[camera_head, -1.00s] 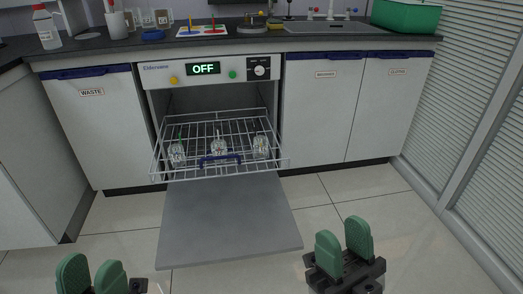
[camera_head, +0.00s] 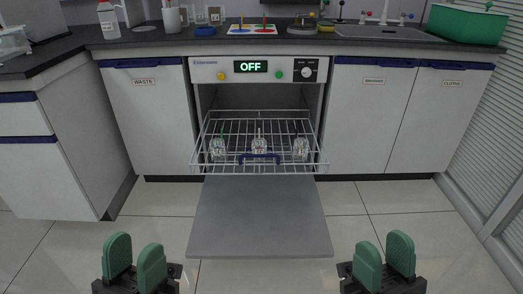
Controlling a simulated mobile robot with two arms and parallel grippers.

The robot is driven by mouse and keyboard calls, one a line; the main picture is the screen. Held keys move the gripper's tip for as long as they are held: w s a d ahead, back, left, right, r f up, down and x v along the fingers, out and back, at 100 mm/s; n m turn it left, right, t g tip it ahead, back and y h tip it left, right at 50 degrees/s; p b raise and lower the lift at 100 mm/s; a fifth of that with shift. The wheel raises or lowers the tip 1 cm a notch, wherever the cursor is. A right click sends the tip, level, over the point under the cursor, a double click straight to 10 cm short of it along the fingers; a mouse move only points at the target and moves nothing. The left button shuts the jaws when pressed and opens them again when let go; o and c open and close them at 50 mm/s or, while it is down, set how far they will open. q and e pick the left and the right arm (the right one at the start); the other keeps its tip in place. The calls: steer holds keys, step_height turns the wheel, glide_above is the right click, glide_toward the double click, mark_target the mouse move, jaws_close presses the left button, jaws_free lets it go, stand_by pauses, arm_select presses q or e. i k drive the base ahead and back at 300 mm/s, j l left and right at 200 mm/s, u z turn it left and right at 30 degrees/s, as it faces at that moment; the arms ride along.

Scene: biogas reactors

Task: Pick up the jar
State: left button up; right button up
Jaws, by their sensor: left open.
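Three small clear glass jars stand in the pulled-out wire rack of the dishwasher: a left jar (camera_head: 218,149), a middle jar (camera_head: 259,147) and a right jar (camera_head: 300,148). The rack (camera_head: 240,127) has a blue handle (camera_head: 259,158) at its front, in front of the middle jar. My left gripper (camera_head: 134,262) is at the bottom left, with its two green fingers apart and nothing between them. My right gripper (camera_head: 384,262) is at the bottom right, also with its fingers apart and empty. Both are well short of the rack and jars.
The dishwasher door (camera_head: 259,215) lies folded down below the rack, between my grippers. Its display reads OFF. Closed cabinets flank it. The tiled floor is clear.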

mark_target(259, 145)
steer(key=z, duration=0.3)
steer(key=i+j+z, duration=0.15)
steer(key=z, duration=0.2)
steer(key=i+j+z, duration=0.1)
steer(key=z, duration=0.3)
steer(key=i+j+z, duration=0.1)
steer(key=j+z, duration=0.25)
steer(key=i+j+z, duration=0.1)
steer(key=j, duration=0.35)
steer(key=i+j, duration=0.1)
steer(key=j, duration=0.35)
steer(key=i+j+z, duration=0.15)
steer(key=j, duration=0.3)
